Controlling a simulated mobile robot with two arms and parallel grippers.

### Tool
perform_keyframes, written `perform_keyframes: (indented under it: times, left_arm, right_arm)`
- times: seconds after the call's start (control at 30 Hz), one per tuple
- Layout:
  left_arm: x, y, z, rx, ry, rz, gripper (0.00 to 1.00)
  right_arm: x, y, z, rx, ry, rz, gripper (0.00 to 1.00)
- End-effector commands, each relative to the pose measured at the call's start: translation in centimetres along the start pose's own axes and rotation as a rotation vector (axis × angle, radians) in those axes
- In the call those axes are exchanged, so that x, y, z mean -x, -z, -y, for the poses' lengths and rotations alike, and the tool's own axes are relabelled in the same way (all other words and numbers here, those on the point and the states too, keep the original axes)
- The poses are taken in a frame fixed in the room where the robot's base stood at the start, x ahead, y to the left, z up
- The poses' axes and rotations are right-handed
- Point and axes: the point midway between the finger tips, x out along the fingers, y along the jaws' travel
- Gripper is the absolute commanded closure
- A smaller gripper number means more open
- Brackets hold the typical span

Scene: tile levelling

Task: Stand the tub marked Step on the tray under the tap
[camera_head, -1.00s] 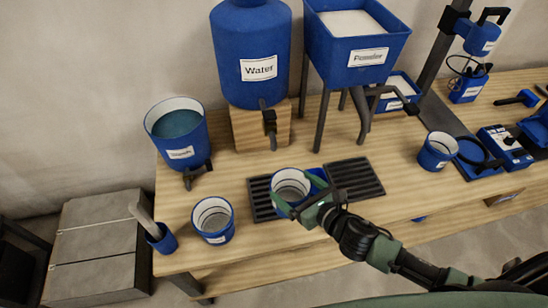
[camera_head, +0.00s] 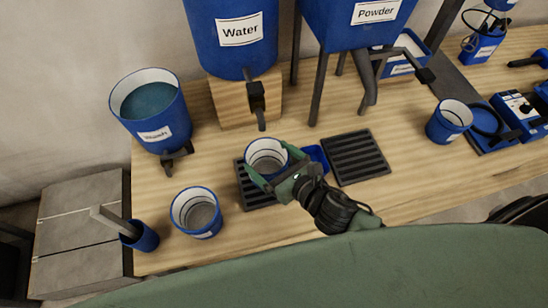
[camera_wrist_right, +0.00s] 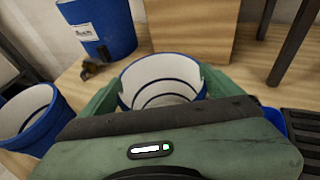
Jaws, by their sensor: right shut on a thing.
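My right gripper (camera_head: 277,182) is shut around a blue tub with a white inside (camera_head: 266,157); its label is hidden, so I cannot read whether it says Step. The tub is upright at the back of the left black slatted tray (camera_head: 251,191), just in front of the tap (camera_head: 257,103) under the Water tank (camera_head: 232,42). I cannot tell whether its base touches the tray. In the right wrist view the tub (camera_wrist_right: 162,82) sits between the two green fingers. My left gripper is not in view.
A second tub (camera_head: 196,212) stands left of the tray, and another (camera_head: 450,121) at the right; their labels are unreadable. A small blue container (camera_head: 316,157) lies beside the held tub. A second slatted tray (camera_head: 357,156) is empty. A Wash bucket (camera_head: 152,108) stands at back left.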

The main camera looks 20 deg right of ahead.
Motion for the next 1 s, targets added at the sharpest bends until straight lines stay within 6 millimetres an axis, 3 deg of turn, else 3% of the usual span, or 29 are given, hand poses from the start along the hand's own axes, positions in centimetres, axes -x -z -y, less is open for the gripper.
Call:
perform_keyframes:
  times: [0.1,0.27,0.3,0.67,1.0]
  left_arm:
    - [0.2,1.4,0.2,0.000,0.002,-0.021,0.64]
    - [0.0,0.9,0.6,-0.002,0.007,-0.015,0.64]
    - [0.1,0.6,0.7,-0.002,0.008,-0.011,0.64]
    - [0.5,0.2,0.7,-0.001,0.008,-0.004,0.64]
    - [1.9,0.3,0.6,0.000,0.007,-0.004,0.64]
  right_arm:
    - [0.1,0.1,0.0,-0.001,0.001,-0.006,0.76]
    - [-0.1,0.4,0.0,0.000,0.000,-0.005,0.76]
    - [0.0,0.4,0.0,0.000,0.000,-0.005,0.00]
    - [0.6,0.1,0.0,-0.002,0.000,-0.007,0.00]
    - [7.3,0.1,0.0,-0.002,0.000,-0.010,0.00]
